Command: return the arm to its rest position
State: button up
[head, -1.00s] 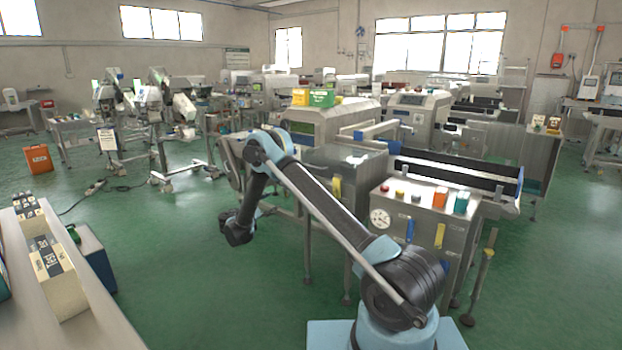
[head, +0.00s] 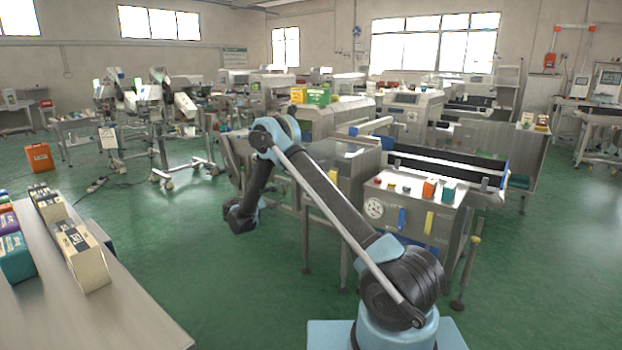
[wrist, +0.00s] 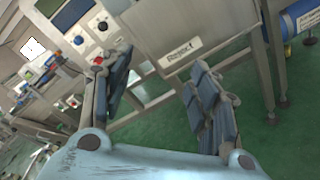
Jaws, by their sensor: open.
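My arm (head: 318,192) rises from its light blue base at the bottom right of the head view, reaches up and left, then bends down at the elbow. Its wrist end (head: 241,216) hangs over the green floor, left of the metal machines. In the wrist view my gripper (wrist: 160,102) has its two dark padded fingers spread wide apart. Nothing is between them. A steel machine with a "Reject" label (wrist: 181,50) stands beyond the fingers, with green floor below it. The fingers are not clearly seen in the head view.
A steel table (head: 118,312) with several boxes (head: 80,255) stands at the left. A steel control box with buttons (head: 412,212) and a conveyor (head: 440,168) stand close to the arm's right. Green floor (head: 225,290) is clear between table and arm.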

jog(key=s+d+r+m+g+y, duration=0.1)
jog(key=s+d+r+m+g, duration=0.1)
jog(key=d+r, duration=0.6)
jog(key=s+d+r+m+g, duration=0.25)
jog(key=d+r, duration=0.35)
jog(key=d, duration=0.3)
jog(key=s+d+r+m+g+y, duration=0.1)
jog(key=s+d+r+m+g, duration=0.15)
jog(key=s+d, duration=0.45)
jog(key=s+d+r+m+g+y, duration=0.1)
jog(key=s+d+r+m, duration=0.1)
jog(key=s+d+r, duration=0.4)
jog(key=s+d+f+m+g+y, duration=0.15)
jog(key=s+d, duration=0.25)
jog(key=s, duration=0.8)
jog(key=s+d+f+m+g+y, duration=0.1)
jog(key=s+d+f+m+y, duration=0.3)
jog(key=s, duration=0.8)
jog(key=s+a+f+m+y, duration=0.1)
jog(key=s+f+m, duration=0.1)
jog(key=s, duration=0.7)
jog(key=s+f+m+y, duration=0.1)
jog(key=s+f+m, duration=0.1)
jog(key=s+f, duration=0.3)
jog(key=s, duration=0.4)
jog(key=shift+a+g, duration=0.35)
